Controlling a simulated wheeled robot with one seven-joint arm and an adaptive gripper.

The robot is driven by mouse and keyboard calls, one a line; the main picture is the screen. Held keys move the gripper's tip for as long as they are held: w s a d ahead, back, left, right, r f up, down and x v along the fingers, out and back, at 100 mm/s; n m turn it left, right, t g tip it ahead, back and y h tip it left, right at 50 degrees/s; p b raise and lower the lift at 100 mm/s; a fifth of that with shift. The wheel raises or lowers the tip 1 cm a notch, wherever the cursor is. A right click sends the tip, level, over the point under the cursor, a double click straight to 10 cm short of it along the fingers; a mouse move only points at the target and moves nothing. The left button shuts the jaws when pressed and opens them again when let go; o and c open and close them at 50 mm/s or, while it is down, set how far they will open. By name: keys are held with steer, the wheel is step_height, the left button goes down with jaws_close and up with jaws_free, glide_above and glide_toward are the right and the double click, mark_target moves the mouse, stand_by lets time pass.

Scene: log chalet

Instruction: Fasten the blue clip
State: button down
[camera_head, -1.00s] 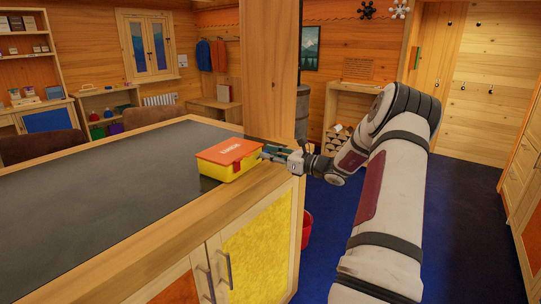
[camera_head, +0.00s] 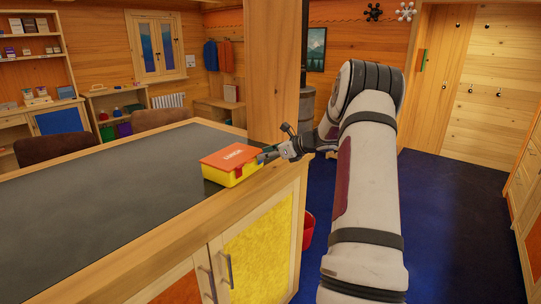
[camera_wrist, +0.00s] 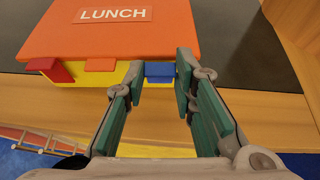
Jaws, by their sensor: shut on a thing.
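The lunch box (camera_head: 229,160) has an orange lid lying flat over a yellow body and sits near the counter's edge; its lid (camera_wrist: 115,30) fills the upper left of the wrist view. In the head view my gripper (camera_head: 264,156) reaches the box's right side and hides the blue clip. Whether the clip is latched cannot be told.
A wooden post (camera_head: 272,75) rises close behind the box. The dark countertop (camera_head: 110,200) is clear to the left.

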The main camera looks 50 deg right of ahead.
steer(key=shift+w+r, duration=0.1)
stand_by(0.3)
steer(key=c, duration=1.3)
jaws_free()
steer(key=v, duration=1.2)
steer(key=shift+r, duration=0.2)
steer(key=shift+w, duration=0.1)
